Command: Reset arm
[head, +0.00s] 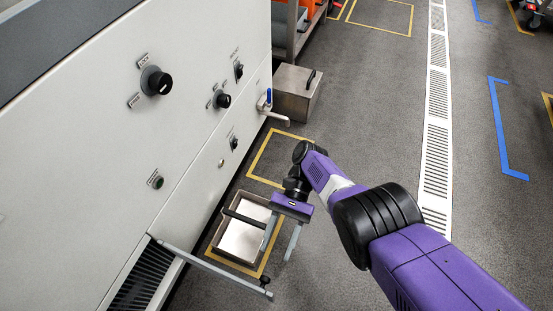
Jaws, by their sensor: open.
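My gripper (279,236) is purple with two long grey fingers that point down and stand apart, with nothing between them. It hangs beside and above the right side of a low metal box (242,239) on the floor. The box looks empty, with a bright bare bottom and a dark bar at its upper left. My purple arm reaches in from the lower right, bent at a black joint. One finger overlaps the box in the picture; I cannot tell whether it touches.
A white cabinet (110,150) with knobs fills the left side. A grey bar with a dark knob (225,275) juts from its lower part below the box. A lever tap (270,107) sticks out near a metal bin (296,93). The grey floor (400,130) to the right is free.

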